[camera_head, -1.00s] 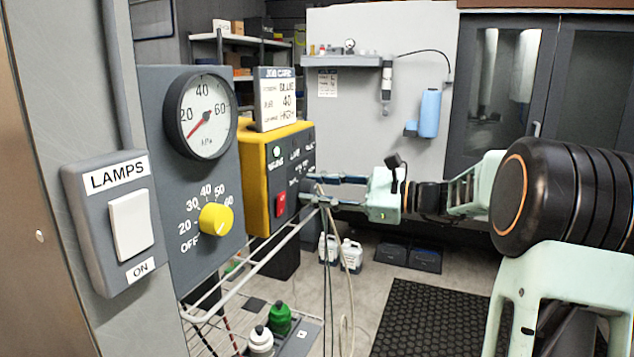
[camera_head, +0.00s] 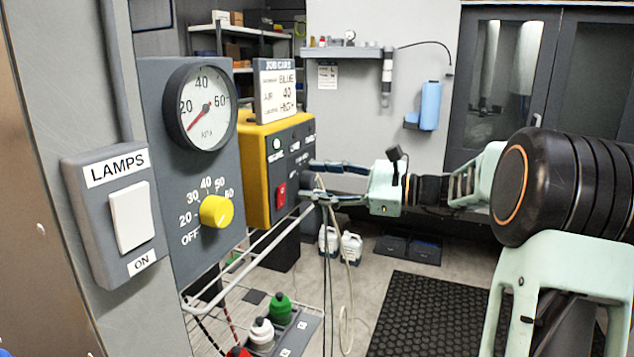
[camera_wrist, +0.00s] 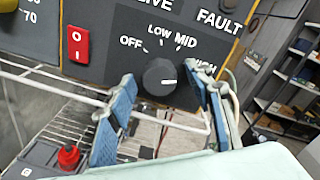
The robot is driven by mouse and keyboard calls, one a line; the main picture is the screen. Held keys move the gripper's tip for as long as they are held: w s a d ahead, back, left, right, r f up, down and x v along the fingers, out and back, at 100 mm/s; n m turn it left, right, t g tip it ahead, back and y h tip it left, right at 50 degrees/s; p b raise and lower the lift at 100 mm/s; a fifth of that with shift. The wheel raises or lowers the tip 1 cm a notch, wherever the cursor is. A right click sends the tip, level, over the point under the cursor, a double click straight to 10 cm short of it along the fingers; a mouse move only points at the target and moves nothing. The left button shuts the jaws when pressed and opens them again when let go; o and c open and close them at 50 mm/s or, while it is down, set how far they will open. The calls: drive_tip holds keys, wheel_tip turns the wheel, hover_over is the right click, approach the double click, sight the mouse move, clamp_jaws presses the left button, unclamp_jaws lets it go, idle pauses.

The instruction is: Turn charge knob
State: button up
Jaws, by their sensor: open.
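The charge knob (camera_wrist: 160,76) is a round dark knob on the grey front of the yellow-sided control unit (camera_head: 254,172). The wrist view shows OFF, LOW, MID and HIGH around it. Its white mark points right, roughly towards HIGH. My gripper (camera_wrist: 160,78) is open, with blue finger pads on either side of the knob in the wrist view. Contact cannot be told. In the head view my gripper (camera_head: 316,180) reaches the unit's front from the right, and the knob is hidden or too small to make out. The job card (camera_head: 276,90) on top reads BLUE, 40 and HIGH.
A red rocker switch (camera_wrist: 78,44) is left of the knob. A wire rack (camera_head: 250,264) juts out below, with a hose over its corner. Bottles (camera_head: 280,310) stand lower down. A yellow air knob (camera_head: 216,211), gauge (camera_head: 203,107) and lamp switch (camera_head: 131,220) are nearer.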

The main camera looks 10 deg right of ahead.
drive_tip(key=v, duration=1.1)
drive_tip(key=shift+s+d, duration=0.25)
drive_tip(key=shift+d, duration=0.1)
drive_tip(key=shift+w, duration=0.1)
